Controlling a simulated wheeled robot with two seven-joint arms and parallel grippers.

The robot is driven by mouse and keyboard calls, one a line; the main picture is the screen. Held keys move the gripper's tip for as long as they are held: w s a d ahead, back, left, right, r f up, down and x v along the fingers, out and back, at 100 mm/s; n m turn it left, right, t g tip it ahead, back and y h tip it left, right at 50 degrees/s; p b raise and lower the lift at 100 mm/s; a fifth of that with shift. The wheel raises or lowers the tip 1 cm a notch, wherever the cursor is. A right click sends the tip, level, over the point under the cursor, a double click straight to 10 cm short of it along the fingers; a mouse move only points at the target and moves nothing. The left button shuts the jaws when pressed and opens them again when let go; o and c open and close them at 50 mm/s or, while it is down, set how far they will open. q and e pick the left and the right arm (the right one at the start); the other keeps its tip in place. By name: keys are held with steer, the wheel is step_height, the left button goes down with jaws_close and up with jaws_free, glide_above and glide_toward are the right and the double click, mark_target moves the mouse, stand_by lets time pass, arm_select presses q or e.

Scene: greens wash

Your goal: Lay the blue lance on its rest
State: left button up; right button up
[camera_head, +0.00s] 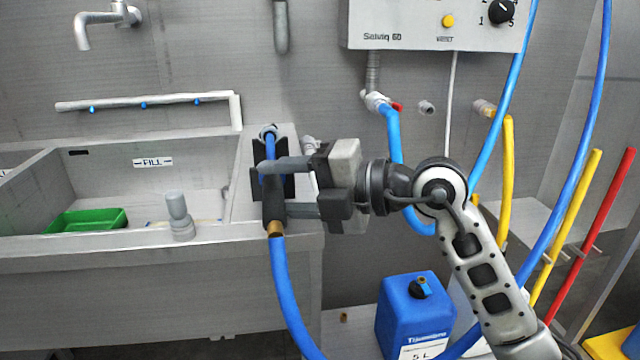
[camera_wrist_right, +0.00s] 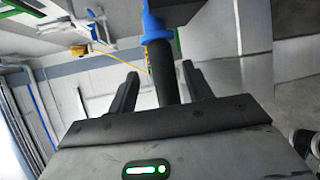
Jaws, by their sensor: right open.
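The blue lance (camera_head: 272,205) has a black grip, a blue front part and a brass fitting, with a blue hose hanging from it. It lies over the right ledge of the sink, against a dark bracket (camera_head: 288,184) that looks like its rest; the gripper partly hides how they touch. My right gripper (camera_head: 272,188) comes in from the right and is open, its two fingers at the lance's grip. In the right wrist view, the black grip (camera_wrist_right: 167,75) stands between the spread fingers, with gaps on both sides. My left gripper is not in view.
The steel sink (camera_head: 150,245) holds a green tray (camera_head: 85,220) and a grey standpipe (camera_head: 179,215). A blue canister (camera_head: 415,312) stands low on the right. Blue hoses (camera_head: 580,170) and a control box (camera_head: 430,25) are near my right arm.

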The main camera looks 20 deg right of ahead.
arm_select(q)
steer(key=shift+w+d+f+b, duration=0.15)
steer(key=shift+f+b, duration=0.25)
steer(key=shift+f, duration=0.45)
arm_select(e)
steer(key=v, duration=1.6)
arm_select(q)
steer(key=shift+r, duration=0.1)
